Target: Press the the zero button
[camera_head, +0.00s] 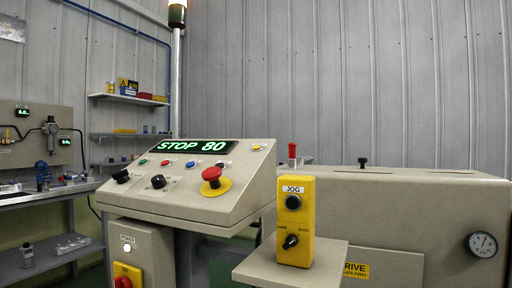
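A sloped grey control console (190,190) stands left of centre, with a display (195,146) reading "STOP 80". Below the display is a row of small buttons: green (143,162), red (166,163), blue (190,164) and a dark one (220,165). Their labels are too small to read, so I cannot tell which is the zero button. Two black knobs (158,181) and a red mushroom button (211,174) on a yellow disc sit lower on the console. Neither of my grippers is in view.
A yellow JOG box (294,242) with a black button and selector stands on a grey shelf (285,275) in front right. A workbench (45,188) is at far left.

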